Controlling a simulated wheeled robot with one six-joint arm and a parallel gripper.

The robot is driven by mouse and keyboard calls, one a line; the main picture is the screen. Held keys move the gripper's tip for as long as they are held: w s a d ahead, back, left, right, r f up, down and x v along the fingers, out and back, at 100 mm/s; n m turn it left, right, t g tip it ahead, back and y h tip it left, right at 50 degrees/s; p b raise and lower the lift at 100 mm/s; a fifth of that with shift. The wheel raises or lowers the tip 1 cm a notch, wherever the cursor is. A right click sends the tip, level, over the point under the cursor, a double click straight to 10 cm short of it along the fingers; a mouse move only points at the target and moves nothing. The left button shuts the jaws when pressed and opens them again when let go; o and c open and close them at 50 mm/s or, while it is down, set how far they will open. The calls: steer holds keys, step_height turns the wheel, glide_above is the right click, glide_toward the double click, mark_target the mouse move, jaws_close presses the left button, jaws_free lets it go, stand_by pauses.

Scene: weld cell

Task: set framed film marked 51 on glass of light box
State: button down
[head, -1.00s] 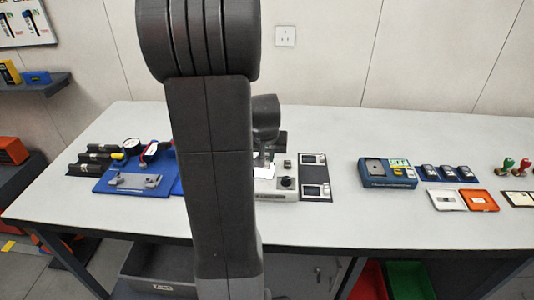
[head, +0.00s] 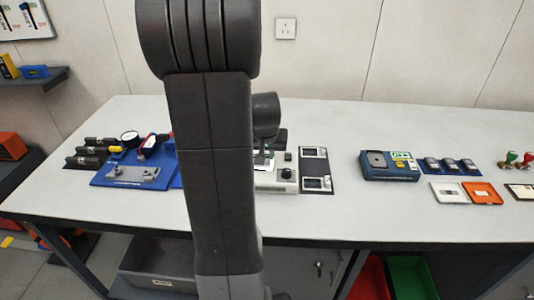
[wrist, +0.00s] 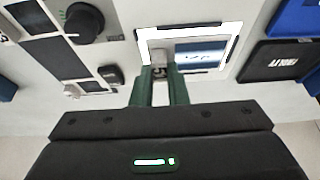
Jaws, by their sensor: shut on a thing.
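The light box (head: 277,183) is a pale unit on the bench with a dark knob; my arm hides part of it in the head view. Its lit glass (wrist: 229,30) glows white in the wrist view. My gripper (wrist: 158,88), with green fingers, is shut on the grey edge of a framed film (wrist: 200,55). Sideways digits on that edge begin with what looks like a 5; the rest is hard to read. The film is over the glass, with lit glass showing around it. I cannot tell whether it touches.
A dark mat with pale-framed films (head: 315,169) lies right of the light box. A blue plate with clamps and a gauge (head: 130,173) is at the left. A blue-grey device (head: 390,166) stands farther right. Bare bench lies between mat and device.

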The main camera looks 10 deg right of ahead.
steer(key=shift+f, duration=0.15)
stand_by(0.4)
steer(key=c, duration=1.3)
jaws_free()
steer(key=shift+c, duration=0.2)
steer(key=shift+r+p, duration=2.4)
steer(key=shift+r, duration=1.2)
steer(key=shift+f, duration=0.2)
step_height(320, 180, down, 7)
steer(key=b, duration=0.5)
steer(key=shift+r, duration=0.1)
